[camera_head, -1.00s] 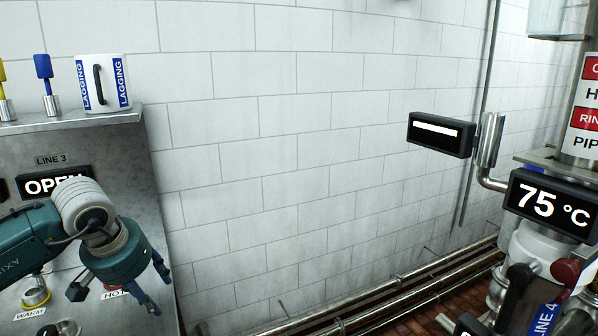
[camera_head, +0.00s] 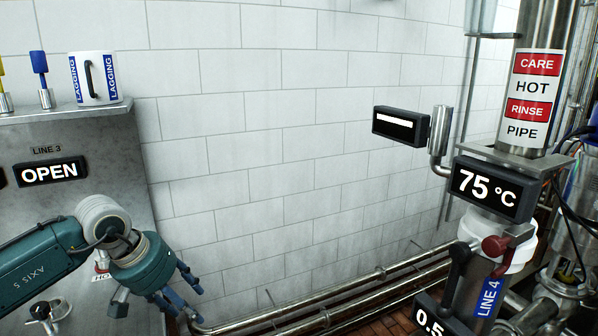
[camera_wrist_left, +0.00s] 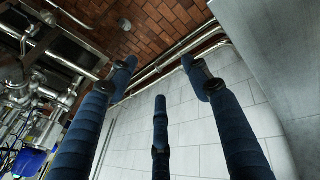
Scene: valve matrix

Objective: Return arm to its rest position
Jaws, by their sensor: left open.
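My left gripper (camera_head: 181,294) is at the lower left of the head view, in front of the lower right edge of the steel LINE 3 panel (camera_head: 120,180). Its blue fingers are spread and hold nothing. My left arm comes in from the left edge, bent at the wrist. The right gripper does not show.
The LINE 3 display (camera_head: 49,172) reads OPEN. On the right are a 75 °C display (camera_head: 487,188), a red-handled valve (camera_head: 497,245) and a hot rinse pipe (camera_head: 533,85). Pipes (camera_head: 330,300) run low along the wall.

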